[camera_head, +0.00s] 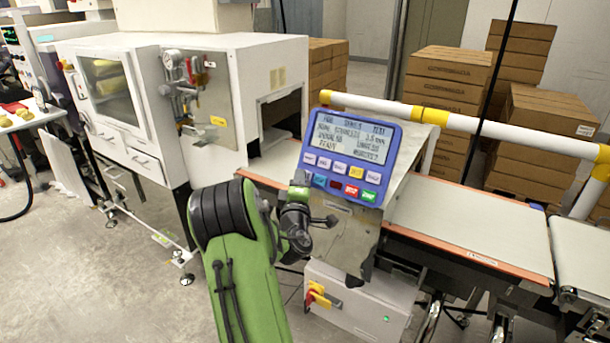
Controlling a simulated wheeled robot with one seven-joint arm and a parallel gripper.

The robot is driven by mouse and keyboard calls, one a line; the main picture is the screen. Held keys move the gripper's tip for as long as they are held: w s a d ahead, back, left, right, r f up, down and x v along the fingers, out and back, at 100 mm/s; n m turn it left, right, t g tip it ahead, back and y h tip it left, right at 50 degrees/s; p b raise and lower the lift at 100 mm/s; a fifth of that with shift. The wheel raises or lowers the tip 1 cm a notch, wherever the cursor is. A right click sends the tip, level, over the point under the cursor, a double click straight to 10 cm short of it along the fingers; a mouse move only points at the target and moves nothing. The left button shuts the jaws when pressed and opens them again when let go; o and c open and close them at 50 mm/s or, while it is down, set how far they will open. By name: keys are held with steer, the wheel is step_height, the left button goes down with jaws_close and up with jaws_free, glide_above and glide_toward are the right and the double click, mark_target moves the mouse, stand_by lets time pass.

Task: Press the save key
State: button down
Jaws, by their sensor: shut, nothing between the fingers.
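The blue-framed control panel (343,155) stands tilted on a metal housing near the middle of the view. Its screen (350,135) is lit and shows lines of text. Below the screen are two rows of keys (341,168): pale ones and a yellow one above, blue, dark red, red and green ones below. The key labels are too small to read, so I cannot tell which is the save key. My gripper (301,186) is shut and empty at the panel's lower left corner, close to the blue key. I cannot tell whether it touches the panel.
A white and yellow guard rail (480,127) runs behind the panel to the right. Conveyor belts (470,217) extend right. A white machine cabinet (130,100) stands at left. A red and yellow switch (318,295) sits on the lower box. Brown cartons (450,85) are stacked behind.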

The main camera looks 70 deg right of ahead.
steer(key=shift+d+f, duration=0.2)
steer(key=shift+d, duration=0.15)
stand_by(0.7)
steer(key=shift+a, duration=0.15)
steer(key=shift+a+r, duration=0.4)
steer(key=shift+a, duration=0.2)
steer(key=shift+w+a+r+b, duration=0.15)
steer(key=shift+a+r+b, duration=0.25)
steer(key=shift+a, duration=0.35)
steer(key=shift+w+a+r+b, duration=0.1)
steer(key=shift+a+r+b, duration=0.25)
steer(key=shift+a, duration=0.35)
steer(key=shift+w+a+r+b, duration=0.15)
steer(key=shift+a+r+b, duration=0.25)
steer(key=shift+a, duration=0.35)
steer(key=shift+w+a+r+b, duration=0.15)
steer(key=shift+a+r+b, duration=0.25)
steer(key=shift+a, duration=0.5)
steer(key=shift+w+a+r+b, duration=0.1)
steer(key=shift+a+r+b, duration=0.1)
steer(key=shift+a+r, duration=0.45)
steer(key=shift+w+a+r+b, duration=0.15)
steer(key=shift+a+r+b, duration=0.15)
steer(key=shift+a, duration=0.8)
